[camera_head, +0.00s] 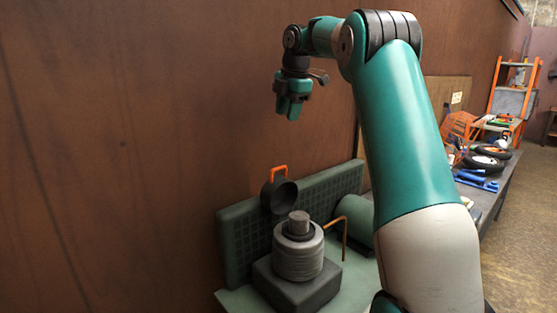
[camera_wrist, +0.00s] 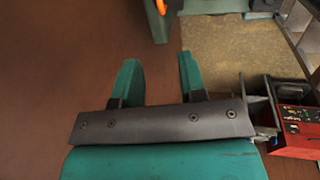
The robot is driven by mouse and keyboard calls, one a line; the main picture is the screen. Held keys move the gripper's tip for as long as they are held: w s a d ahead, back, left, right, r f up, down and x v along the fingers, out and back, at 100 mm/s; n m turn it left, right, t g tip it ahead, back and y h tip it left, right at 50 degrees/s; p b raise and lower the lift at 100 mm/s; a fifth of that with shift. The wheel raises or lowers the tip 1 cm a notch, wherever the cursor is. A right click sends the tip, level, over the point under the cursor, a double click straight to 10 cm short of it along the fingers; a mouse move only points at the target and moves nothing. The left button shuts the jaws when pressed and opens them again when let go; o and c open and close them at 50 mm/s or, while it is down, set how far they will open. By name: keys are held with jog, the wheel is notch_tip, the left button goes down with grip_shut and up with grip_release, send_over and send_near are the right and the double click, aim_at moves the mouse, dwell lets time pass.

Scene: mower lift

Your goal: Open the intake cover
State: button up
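The intake cover (camera_head: 280,196) is a dark round cap with an orange handle (camera_head: 278,171). It stands tilted up on its edge, behind and above a grey ribbed cylinder (camera_head: 298,255). The cylinder's top, with a smaller round piece (camera_head: 298,222), is uncovered. My gripper (camera_head: 291,108) hangs pointing down, well above the cover and apart from it. In the wrist view my gripper (camera_wrist: 157,60) has its two green fingers wide apart with nothing between them. A bit of orange shows at that view's top edge, too cut off to identify surely.
A green ribbed panel (camera_head: 235,240) stands behind the cylinder, against a brown wall (camera_head: 130,150). A bent copper pipe (camera_head: 345,235) and a green tank (camera_head: 356,215) are to the right. A bench (camera_head: 492,195) with wheels and tools stands farther right. A red box (camera_wrist: 300,128) shows in the wrist view.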

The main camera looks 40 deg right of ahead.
aim_at(278, 168)
jog(key=p+x, duration=0.1)
jog(key=x, duration=1.6)
jog(key=shift+w+p, duration=0.1)
jog(key=shift+p, duration=0.2)
grip_shut()
jog(key=shift+a, duration=0.1)
